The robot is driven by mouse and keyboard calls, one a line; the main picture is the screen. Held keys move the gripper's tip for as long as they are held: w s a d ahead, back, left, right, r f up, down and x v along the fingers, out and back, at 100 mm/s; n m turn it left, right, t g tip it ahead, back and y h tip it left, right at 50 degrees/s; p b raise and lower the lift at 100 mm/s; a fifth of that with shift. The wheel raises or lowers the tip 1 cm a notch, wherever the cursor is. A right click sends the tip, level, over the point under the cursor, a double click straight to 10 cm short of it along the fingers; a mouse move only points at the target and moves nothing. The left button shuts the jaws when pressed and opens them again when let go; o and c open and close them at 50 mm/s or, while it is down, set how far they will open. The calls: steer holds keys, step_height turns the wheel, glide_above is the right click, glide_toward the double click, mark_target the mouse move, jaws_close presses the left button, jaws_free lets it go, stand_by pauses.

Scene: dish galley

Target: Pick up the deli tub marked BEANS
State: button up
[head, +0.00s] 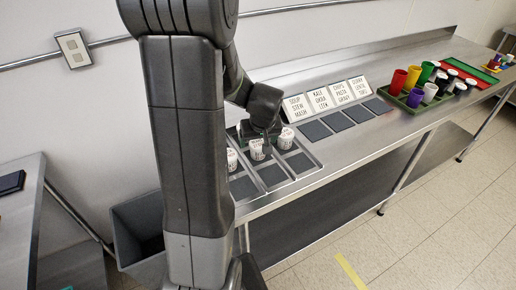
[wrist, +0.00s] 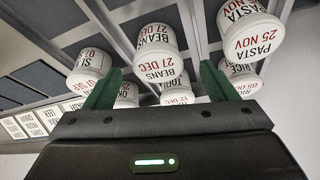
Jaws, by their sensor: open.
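In the wrist view the white deli tub marked BEANS, 27 DEC (wrist: 157,54), shows its label upside down, near the middle. My gripper (wrist: 160,85) is open and empty there, its green fingers apart, one to each side of the tub in the picture. I cannot tell whether they touch it. In the head view my gripper (head: 262,133) is low over the tubs in the steel counter's left end. A white tub (head: 257,150) shows just under it; its label is too small to read, and my arm hides part of this area.
Close by in the wrist view are a PASTA tub (wrist: 246,30), a RICE tub (wrist: 244,82) and another tub at left (wrist: 92,66). Label cards (head: 325,100) stand behind dark pads. A green tray of cups (head: 412,100) is farther right. A grey bin (head: 140,225) stands below left.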

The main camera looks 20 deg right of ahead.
mark_target(258, 144)
steer(key=shift+p+x, duration=0.45)
steer(key=shift+x, duration=1.6)
steer(key=shift+d, duration=0.1)
